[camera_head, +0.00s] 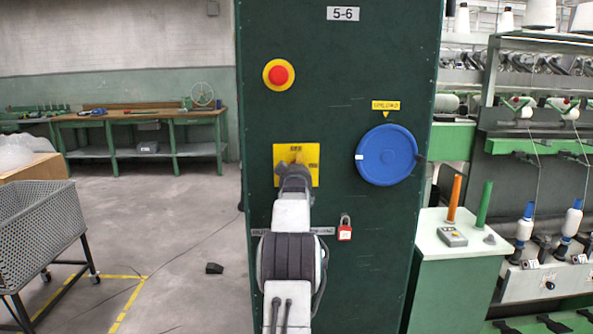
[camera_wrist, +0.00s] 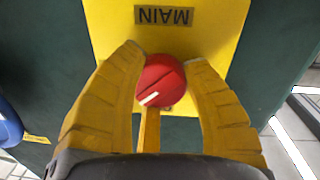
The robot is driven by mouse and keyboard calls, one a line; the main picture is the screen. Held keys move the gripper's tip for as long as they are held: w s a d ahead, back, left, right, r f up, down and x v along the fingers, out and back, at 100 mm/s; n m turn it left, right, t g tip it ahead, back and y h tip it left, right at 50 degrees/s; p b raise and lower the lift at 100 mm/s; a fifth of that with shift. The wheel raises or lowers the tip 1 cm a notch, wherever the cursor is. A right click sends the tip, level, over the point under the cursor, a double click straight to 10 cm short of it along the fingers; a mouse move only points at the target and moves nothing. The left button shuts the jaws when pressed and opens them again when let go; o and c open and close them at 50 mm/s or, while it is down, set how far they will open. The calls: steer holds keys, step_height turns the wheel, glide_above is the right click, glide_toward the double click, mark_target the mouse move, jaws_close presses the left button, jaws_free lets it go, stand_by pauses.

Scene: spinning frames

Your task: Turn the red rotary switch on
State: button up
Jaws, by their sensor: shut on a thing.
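The red rotary switch (camera_wrist: 160,80) is a round knob with a white mark near its lower left edge in the wrist view. It sits on a yellow plate (camera_wrist: 205,38) labelled MAIN, which appears upside down there. My gripper (camera_wrist: 165,62) has its two yellow fingers on either side of the knob, shut on it. In the head view, the yellow plate (camera_head: 312,163) is on the dark green panel (camera_head: 340,100), and my gripper (camera_head: 295,172) and arm hide the knob.
On the same panel are a red emergency button (camera_head: 280,75) on a yellow ring, a blue disc (camera_head: 386,155) to the right, and a red padlock (camera_head: 345,230) below. A mesh cart (camera_head: 40,225) stands at left; spinning machinery (camera_head: 540,150) is at right.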

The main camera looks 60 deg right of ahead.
steer(key=m+b, duration=0.1)
steer(key=m, duration=0.3)
steer(key=shift+r+m+b, duration=0.1)
steer(key=shift+m+b, duration=0.4)
steer(key=shift+m, duration=0.4)
steer(key=o, duration=1.2)
steer(key=shift+a, duration=0.1)
steer(key=v, duration=1.1)
steer(key=shift+s+a+r, duration=0.15)
steer(key=shift+a+r, duration=0.05)
steer(key=shift+a, duration=0.1)
